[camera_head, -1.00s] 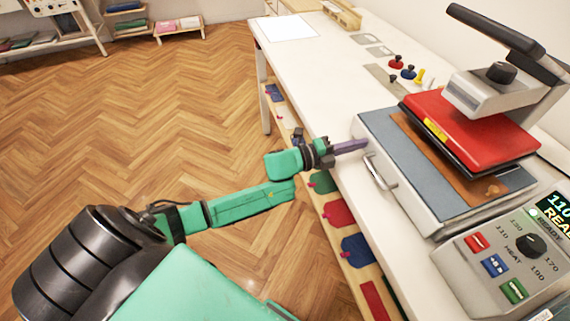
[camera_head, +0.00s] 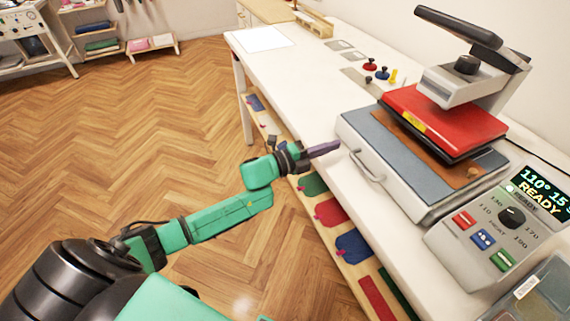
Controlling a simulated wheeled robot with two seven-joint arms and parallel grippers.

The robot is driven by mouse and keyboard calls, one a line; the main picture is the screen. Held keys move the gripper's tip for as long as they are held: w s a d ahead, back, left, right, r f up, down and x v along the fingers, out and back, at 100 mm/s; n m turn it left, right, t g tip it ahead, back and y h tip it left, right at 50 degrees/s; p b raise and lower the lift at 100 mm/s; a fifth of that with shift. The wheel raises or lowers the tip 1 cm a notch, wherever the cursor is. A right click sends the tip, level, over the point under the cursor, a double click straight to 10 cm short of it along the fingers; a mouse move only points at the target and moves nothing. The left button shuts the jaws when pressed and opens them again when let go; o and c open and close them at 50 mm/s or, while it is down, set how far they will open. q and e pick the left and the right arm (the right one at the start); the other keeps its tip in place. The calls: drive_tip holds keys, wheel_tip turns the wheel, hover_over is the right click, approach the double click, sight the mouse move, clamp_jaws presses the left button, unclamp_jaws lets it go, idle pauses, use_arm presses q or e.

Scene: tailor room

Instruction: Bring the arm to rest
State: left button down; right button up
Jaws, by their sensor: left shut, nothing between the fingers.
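My left arm (camera_head: 230,215), green with black joints, reaches in from the lower left over the floor. Its gripper (camera_head: 322,149) is shut and empty, with purple-grey fingers pointing right, by the near edge of the white table (camera_head: 300,85). The fingertips are a little left of the heat press (camera_head: 395,160) and apart from its handle. My right gripper is out of the picture.
The press has a raised red upper plate (camera_head: 440,115) and a control box (camera_head: 485,235) reading READY. Colored stamps (camera_head: 382,73) stand behind it. Colored pieces lie on a shelf (camera_head: 330,235) under the table. The wooden floor at left is open.

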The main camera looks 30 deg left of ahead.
use_arm(q)
drive_tip(key=b+v, duration=0.2)
drive_tip(key=v, duration=0.8)
drive_tip(key=w+a+f+n+y, duration=0.1)
drive_tip(key=a+f+n+y, duration=0.65)
drive_tip(key=f, duration=0.65)
drive_tip(key=s+a+f+n+g+y, duration=0.1)
drive_tip(key=s+a+f+n, duration=0.2)
drive_tip(key=f, duration=0.4)
drive_tip(key=s+a+f+n+g+y, duration=0.1)
drive_tip(key=s+a+f+n+g, duration=0.15)
drive_tip(key=f, duration=0.45)
drive_tip(key=s+a+f+n+y, duration=0.2)
drive_tip(key=s+f+n, duration=0.15)
drive_tip(key=f, duration=0.25)
drive_tip(key=s+d+f+n+g, duration=0.2)
drive_tip(key=s+f, duration=0.4)
drive_tip(key=s, duration=0.4)
drive_tip(key=s+d+f+n+g, duration=0.2)
drive_tip(key=s+f, duration=0.4)
drive_tip(key=s, duration=0.4)
drive_tip(key=s+d+f+n+g, duration=0.3)
drive_tip(key=s+f+g, duration=0.2)
drive_tip(key=s, duration=0.5)
drive_tip(key=shift+d+f, duration=0.2)
drive_tip(key=shift+f, duration=0.65)
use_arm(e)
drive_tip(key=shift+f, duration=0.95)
use_arm(q)
drive_tip(key=shift+w, duration=0.1)
